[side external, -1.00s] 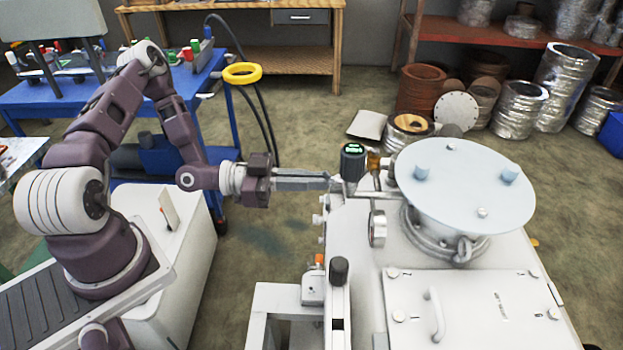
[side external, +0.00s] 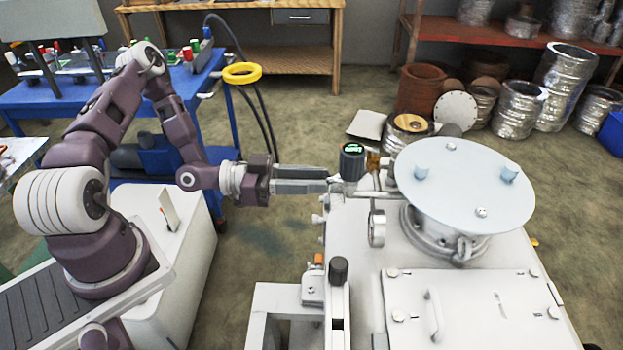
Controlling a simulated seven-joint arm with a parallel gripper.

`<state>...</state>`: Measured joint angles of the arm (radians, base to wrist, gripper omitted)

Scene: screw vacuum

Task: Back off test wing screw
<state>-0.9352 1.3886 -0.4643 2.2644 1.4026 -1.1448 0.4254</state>
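My gripper (side external: 328,186) reaches in level from the left, its long grey fingers ending at the left side of the vacuum unit's top fittings. The fingertips are just below and left of a dark gauge with a green display (side external: 352,162). The test wing screw cannot be made out; it is small or hidden around the fingertips. I cannot tell whether the fingers hold anything. The white vacuum unit (side external: 350,225) has a round pale lid (side external: 465,185) with knobs on top.
A round dial (side external: 377,228) sits on the unit near the fingers. A lever with a black knob (side external: 338,270) stands in front. A panel with a handle (side external: 436,315) is at the lower right. A blue bench (side external: 60,98) stands behind my arm. Open floor lies left of the unit.

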